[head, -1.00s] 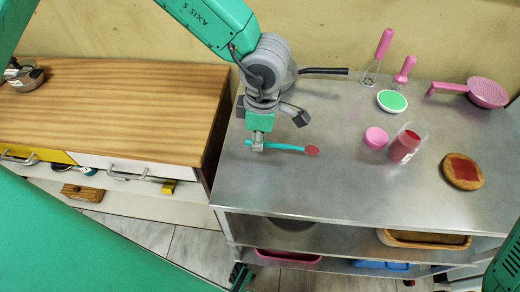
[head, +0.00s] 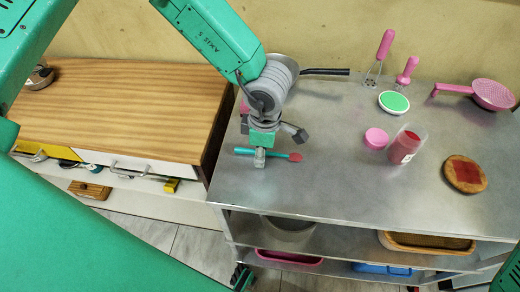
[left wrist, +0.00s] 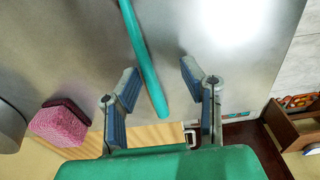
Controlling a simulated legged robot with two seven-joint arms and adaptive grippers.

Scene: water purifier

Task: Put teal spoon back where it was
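The teal spoon (head: 278,155) has a teal handle and a red end, and lies at the left front of the steel table. My left gripper (head: 260,160) is right over its handle in the head view. In the left wrist view my left gripper (left wrist: 158,68) has its two fingers spread apart, with the teal handle (left wrist: 141,45) running between them and a gap showing on each side. The red end is out of the left wrist view. My right gripper is not in view.
The steel table (head: 330,185) holds a jar with red contents (head: 405,147), a pink lid (head: 376,138), a round board (head: 465,174), a green-topped dish (head: 393,102) and pink utensils (head: 385,45). A wooden cabinet (head: 120,105) stands left. The table's front middle is clear.

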